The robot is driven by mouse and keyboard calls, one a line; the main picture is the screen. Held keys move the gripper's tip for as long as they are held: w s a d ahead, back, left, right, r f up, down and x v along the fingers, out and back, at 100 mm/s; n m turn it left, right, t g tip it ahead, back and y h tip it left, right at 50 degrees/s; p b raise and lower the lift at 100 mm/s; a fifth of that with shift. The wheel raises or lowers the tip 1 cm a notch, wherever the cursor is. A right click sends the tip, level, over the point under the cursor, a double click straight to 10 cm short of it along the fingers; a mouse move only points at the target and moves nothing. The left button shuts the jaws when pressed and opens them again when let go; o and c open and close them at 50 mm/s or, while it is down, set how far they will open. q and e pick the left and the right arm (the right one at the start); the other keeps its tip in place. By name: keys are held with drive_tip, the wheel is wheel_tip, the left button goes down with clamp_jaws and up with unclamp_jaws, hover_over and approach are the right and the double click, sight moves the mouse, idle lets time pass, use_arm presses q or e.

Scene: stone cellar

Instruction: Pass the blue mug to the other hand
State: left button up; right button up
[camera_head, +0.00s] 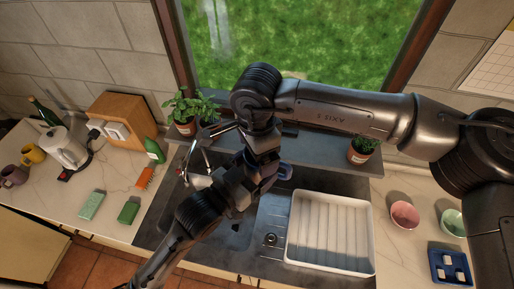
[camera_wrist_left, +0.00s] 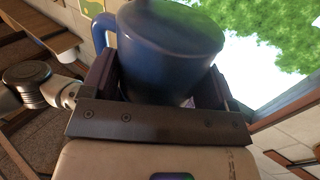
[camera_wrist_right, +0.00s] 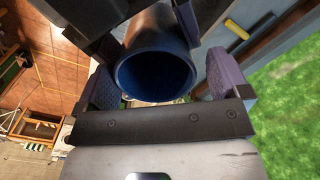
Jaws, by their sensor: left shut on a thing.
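The blue mug (camera_wrist_left: 170,50) sits between the fingers of my left gripper (camera_wrist_left: 160,85), which is shut on it; its handle shows at the left in the left wrist view. In the head view the mug (camera_head: 285,172) is mostly hidden by my arms, above the sink area. In the right wrist view the mug's open mouth (camera_wrist_right: 155,78) faces my right gripper (camera_wrist_right: 168,88). The right gripper is open, with one finger on each side of the mug and a clear gap at the right finger. The left gripper's dark fingers show behind the mug there.
A white ribbed tray (camera_head: 368,240) lies right of the sink. A pink bowl (camera_head: 405,215), a mint bowl (camera_head: 454,222) and a blue holder (camera_head: 436,262) stand farther right. A kettle (camera_head: 63,147), a wooden box (camera_head: 132,110) and green blocks are at left. Potted plants (camera_head: 186,118) line the sill.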

use_arm(q)
drive_tip(key=shift+s+d, duration=0.1)
drive_tip(key=shift+d, duration=0.05)
use_arm(e)
drive_tip(key=shift+w, duration=0.1)
drive_tip(key=c, duration=0.7)
use_arm(q)
drive_tip(key=o, duration=1.1)
use_arm(e)
drive_tip(key=shift+r, duration=0.1)
drive_tip(key=shift+c, duration=0.4)
use_arm(q)
drive_tip(key=shift+s+a, duration=0.15)
drive_tip(key=shift+a, duration=0.05)
drive_tip(key=v, duration=1.1)
drive_tip(key=s+a+f+n+g+y, duration=0.3)
drive_tip(key=s+a+f+g+y, duration=0.2)
drive_tip(key=s+f, duration=0.4)
drive_tip(key=s+a+f+n+g+y, duration=0.3)
drive_tip(key=s+a+f+g+y, duration=0.2)
drive_tip(key=s+f, duration=0.5)
drive_tip(key=shift+a+f+y, duration=0.7)
drive_tip(key=shift+f, duration=2.1)
